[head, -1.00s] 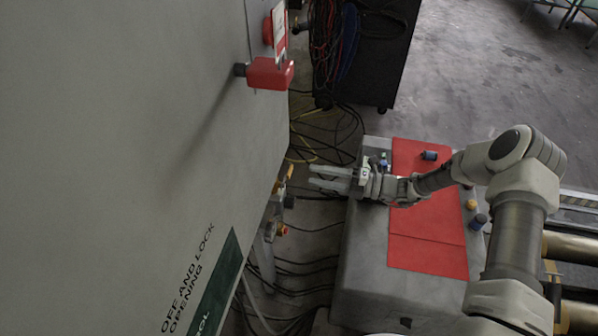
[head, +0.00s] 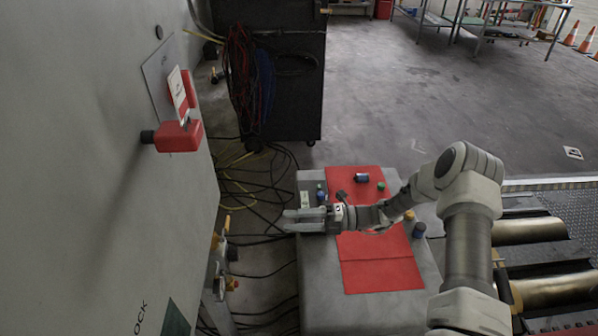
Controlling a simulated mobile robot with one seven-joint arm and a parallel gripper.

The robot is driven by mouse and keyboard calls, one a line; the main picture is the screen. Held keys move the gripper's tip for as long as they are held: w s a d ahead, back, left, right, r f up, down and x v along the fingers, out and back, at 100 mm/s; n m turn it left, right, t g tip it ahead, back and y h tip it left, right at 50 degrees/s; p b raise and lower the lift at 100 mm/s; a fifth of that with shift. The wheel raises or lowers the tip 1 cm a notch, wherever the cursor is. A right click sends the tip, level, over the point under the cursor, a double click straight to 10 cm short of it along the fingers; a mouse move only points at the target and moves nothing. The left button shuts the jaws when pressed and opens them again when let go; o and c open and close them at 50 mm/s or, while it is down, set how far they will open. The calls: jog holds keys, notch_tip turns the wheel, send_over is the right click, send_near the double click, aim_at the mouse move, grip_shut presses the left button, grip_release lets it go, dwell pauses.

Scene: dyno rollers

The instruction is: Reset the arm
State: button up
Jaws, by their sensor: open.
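My arm (head: 468,220) rises at the right and reaches left across a grey box-shaped console. My gripper (head: 288,220) is at its end, pointing left, open with nothing seen between its fingers. It is over the left edge of the console (head: 320,290), near the floor cables in the picture. The exact gap between the fingers is hard to see from above.
A grey cabinet with a red switch handle (head: 178,137) stands at the left. A black rack (head: 290,90) stands behind. Metal rollers (head: 540,290) lie at the right. Open floor (head: 400,100) lies beyond.

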jog(key=s+d+r+n+h+p, duration=0.1)
jog(key=s+d+r+n+h, duration=0.1)
jog(key=s+r+n+h, duration=0.3)
jog(key=s+d+r+n+g+h, duration=0.1)
jog(key=s+d+r+n+h, duration=0.1)
jog(key=r+n, duration=0.6)
jog(key=s+d+r+n+h+p, duration=0.1)
jog(key=s+d+r+n+h, duration=0.25)
jog(key=r+n, duration=0.25)
jog(key=s+d+r+n+t+h+p, duration=0.1)
jog(key=s+d+r+n+t+h, duration=0.6)
jog(key=s+d+r+n, duration=0.4)
jog(key=s+r+n+t, duration=0.1)
jog(key=s+r+n, duration=0.2)
jog(key=n, duration=0.2)
jog(key=shift+p, duration=0.4)
